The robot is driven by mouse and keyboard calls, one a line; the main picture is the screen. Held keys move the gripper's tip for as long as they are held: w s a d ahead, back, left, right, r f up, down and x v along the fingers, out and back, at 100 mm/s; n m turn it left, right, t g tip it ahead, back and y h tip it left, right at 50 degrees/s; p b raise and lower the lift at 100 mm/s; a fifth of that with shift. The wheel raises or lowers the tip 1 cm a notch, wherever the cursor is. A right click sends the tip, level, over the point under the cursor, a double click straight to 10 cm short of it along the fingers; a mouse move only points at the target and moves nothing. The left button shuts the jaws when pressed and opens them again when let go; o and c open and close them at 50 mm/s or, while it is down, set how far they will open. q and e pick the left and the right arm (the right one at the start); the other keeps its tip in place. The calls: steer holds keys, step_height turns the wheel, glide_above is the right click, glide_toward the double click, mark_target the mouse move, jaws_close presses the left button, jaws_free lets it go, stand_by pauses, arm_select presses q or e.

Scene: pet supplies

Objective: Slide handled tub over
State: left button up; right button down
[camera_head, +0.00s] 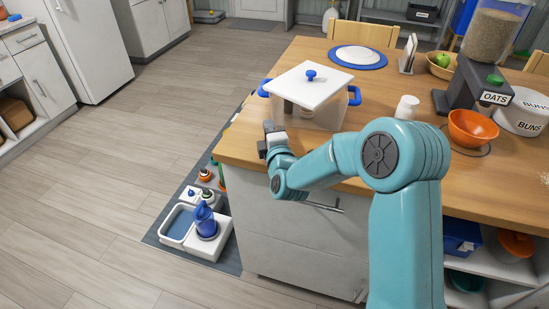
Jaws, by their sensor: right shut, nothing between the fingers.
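The handled tub (318,115) is a clear box with blue side handles and a white lid (308,84) with a blue knob. It stands upright near the left corner of the wooden table (235,146). My right gripper (270,130) is shut and empty at the table's front left edge, just in front of the tub and to its left. I cannot tell whether it touches the tub. My teal right arm reaches across the front of the table. My left gripper is not in view.
An orange bowl (472,128), an oats dispenser (490,40) and a buns container (525,112) stand at the right. A small white bottle (406,107) stands right of the tub. A plate (357,54) lies behind. Pet bowls and bottles sit on a floor mat (162,232).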

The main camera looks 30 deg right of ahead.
steer(key=shift+s+a+r, duration=0.15)
steer(key=shift+s+a, duration=0.55)
steer(key=v, duration=0.2)
steer(key=b+v, duration=0.1)
steer(key=v, duration=0.5)
steer(key=shift+d+b, duration=0.3)
steer(key=shift+b, duration=0.05)
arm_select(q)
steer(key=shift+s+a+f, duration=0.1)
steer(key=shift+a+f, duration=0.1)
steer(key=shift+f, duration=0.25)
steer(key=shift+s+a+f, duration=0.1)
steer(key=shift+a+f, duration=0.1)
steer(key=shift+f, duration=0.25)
arm_select(e)
steer(key=shift+s+a, duration=0.15)
steer(key=shift+s, duration=0.15)
steer(key=shift+s, duration=0.1)
